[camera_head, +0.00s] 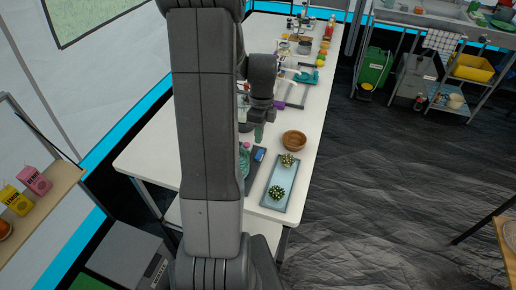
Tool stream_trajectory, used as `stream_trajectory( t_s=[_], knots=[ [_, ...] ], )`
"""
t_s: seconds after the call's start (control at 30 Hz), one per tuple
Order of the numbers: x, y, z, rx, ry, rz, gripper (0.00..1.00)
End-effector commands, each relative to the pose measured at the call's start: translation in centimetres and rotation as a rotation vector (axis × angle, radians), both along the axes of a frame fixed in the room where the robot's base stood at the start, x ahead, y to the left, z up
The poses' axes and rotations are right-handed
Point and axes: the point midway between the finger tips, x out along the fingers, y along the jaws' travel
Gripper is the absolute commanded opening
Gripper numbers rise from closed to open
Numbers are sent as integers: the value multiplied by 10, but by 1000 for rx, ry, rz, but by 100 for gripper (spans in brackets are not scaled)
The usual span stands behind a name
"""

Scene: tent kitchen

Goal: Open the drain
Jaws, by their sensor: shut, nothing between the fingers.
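No drain can be made out in this view. A metal counter (425,17) with items on it stands at the far upper right; whether it holds a sink or a drain is too small to tell. My gripper (262,117) is at the end of my dark grey arm, over the white table, far from that counter. It is small and partly hidden by my arm, and appears shut with nothing held.
The long white table (311,98) carries a wooden bowl (294,140), a tray (280,184) with two succulents, and several other items. A green bin (375,68) and a yellow tub (473,67) stand at the upper right. The dark floor (385,170) between is open.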

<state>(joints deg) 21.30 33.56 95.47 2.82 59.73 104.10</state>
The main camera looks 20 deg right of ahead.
Motion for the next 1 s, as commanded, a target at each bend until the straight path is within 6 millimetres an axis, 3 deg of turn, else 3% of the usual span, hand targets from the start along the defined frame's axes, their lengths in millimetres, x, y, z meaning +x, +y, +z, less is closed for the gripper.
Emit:
stream_trajectory(
  t_s=[0.1,0.3,1.0],
  knots=[
    [-4,3,-24,1,5,0,0],
    [-6,5,-50,0,1,0,0],
    [-10,7,-68,-38,-48,0,0]
  ],
)
